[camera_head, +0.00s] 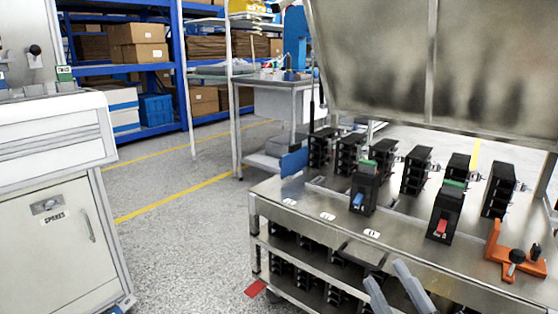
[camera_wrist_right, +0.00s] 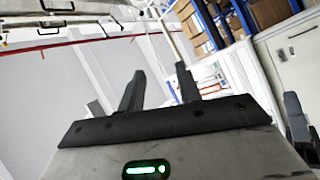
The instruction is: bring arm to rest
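My right gripper (camera_head: 395,287) is at the bottom of the head view, in front of the steel test bench (camera_head: 300,200). Its two grey fingers stand apart with nothing between them. The right wrist view also shows this gripper (camera_wrist_right: 160,85) open and empty. Two breakers with green tops stand on the bench: one with a blue lever (camera_head: 362,190) and one with a red lever (camera_head: 443,215). Both are upright and apart from the gripper. Dark prongs at the right edge of the right wrist view may be my left gripper (camera_wrist_right: 299,120); their state is unclear.
Several black breakers (camera_head: 415,170) line the bench, with an orange fixture (camera_head: 510,255) at its right. A raised metal panel (camera_head: 380,60) stands behind. A white spares cabinet (camera_head: 50,220) is at left. The floor between (camera_head: 180,240) is clear.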

